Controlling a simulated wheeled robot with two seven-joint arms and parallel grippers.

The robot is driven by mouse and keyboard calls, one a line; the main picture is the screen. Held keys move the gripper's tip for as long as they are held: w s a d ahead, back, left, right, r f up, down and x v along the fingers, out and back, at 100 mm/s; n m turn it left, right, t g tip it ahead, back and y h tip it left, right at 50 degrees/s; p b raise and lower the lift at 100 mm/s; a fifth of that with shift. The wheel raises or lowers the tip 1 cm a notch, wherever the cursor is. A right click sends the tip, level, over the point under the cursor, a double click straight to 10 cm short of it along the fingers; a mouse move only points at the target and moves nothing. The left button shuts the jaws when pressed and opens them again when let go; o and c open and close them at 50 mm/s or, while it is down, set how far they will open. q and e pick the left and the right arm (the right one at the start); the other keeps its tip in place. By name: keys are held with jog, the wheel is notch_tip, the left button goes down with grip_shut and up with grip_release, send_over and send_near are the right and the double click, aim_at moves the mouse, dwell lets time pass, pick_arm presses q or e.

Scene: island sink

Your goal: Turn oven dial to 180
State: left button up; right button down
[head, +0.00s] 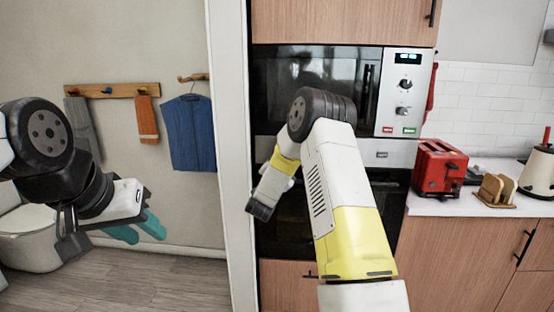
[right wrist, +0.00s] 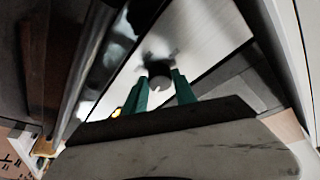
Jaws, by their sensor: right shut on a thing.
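The wall oven (head: 285,225) has a dark glass front below the built-in upper appliance. A pale strip of its control panel (head: 400,153) shows right of my right arm. In the right wrist view, the teal fingers of my right gripper (right wrist: 162,92) are shut on a round dial (right wrist: 160,80) on a pale panel, one finger on each side. The dial's scale cannot be read. My right arm hides this gripper and dial in the head view. My left gripper (head: 140,231) is open and empty, far left of the oven, with its teal fingers apart.
The upper appliance's panel has a lit display (head: 408,57) and two knobs (head: 406,84). A white wall edge (head: 234,150) stands left of the oven.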

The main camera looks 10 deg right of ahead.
jog(key=m, duration=0.2)
jog(key=m+g, duration=0.1)
jog(key=m, duration=0.1)
jog(key=shift+r+m+g+h, duration=0.15)
jog(key=shift+m+g+h, duration=0.15)
jog(key=m, duration=0.2)
jog(key=m+g, duration=0.1)
jog(key=m, duration=0.1)
jog(key=shift+a+r+m+g, duration=0.1)
jog(key=shift+r+m+g, duration=0.1)
jog(key=shift+m+g, duration=0.1)
jog(key=m, duration=0.2)
jog(key=m+g+y, duration=0.1)
jog(key=shift+r+m+y, duration=0.15)
jog(key=shift+m+y, duration=0.15)
jog(key=shift+m, duration=0.1)
jog(key=shift+m+g+y, duration=0.3)
jog(key=shift+m+y, duration=0.4)
jog(key=shift+m, duration=0.8)
jog(key=c, duration=1)
grip_release()
jog(key=shift+r, duration=0.1)
